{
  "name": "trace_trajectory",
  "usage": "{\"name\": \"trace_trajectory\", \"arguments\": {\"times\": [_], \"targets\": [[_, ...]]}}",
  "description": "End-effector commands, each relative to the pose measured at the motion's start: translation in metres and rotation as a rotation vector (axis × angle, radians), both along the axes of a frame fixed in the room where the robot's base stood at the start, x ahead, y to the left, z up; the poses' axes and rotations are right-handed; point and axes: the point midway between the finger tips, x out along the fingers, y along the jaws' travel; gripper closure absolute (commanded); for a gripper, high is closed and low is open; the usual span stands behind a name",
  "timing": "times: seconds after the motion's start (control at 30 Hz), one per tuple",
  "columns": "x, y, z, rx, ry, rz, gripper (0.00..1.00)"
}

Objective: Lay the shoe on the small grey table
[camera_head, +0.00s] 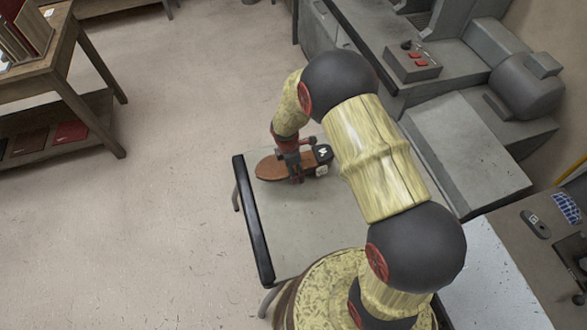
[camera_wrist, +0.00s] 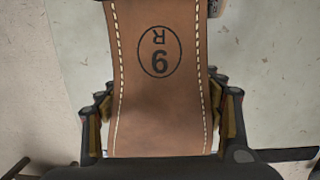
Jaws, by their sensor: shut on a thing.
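The shoe (camera_head: 268,170) is a brown sole-like piece with a dark heel end. In the head view it is over the far part of the small grey table (camera_head: 290,225). In the wrist view the shoe (camera_wrist: 160,90) fills the middle, with white stitching along both edges and a circled mark like "R 9". My gripper (camera_head: 295,175) points down at its middle. In the wrist view the fingers of my gripper (camera_wrist: 160,125) press on both long sides, shut on it. Whether the shoe touches the table top cannot be told.
A grey machine with a red-buttoned control box (camera_head: 412,62) stands at the back right. A wooden shelf table (camera_head: 60,80) is at the left. A dark sole-like item (camera_head: 535,224) lies on the right-hand bench. The near table top is partly clear, and floor is free at left.

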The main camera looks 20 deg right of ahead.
Motion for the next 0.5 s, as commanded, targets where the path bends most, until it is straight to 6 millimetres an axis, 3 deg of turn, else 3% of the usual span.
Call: {"name": "trace_trajectory", "arguments": {"times": [0.5], "targets": [[0.0009,0.0,-0.0087,0.0,-0.002,0.0,0.73]]}}
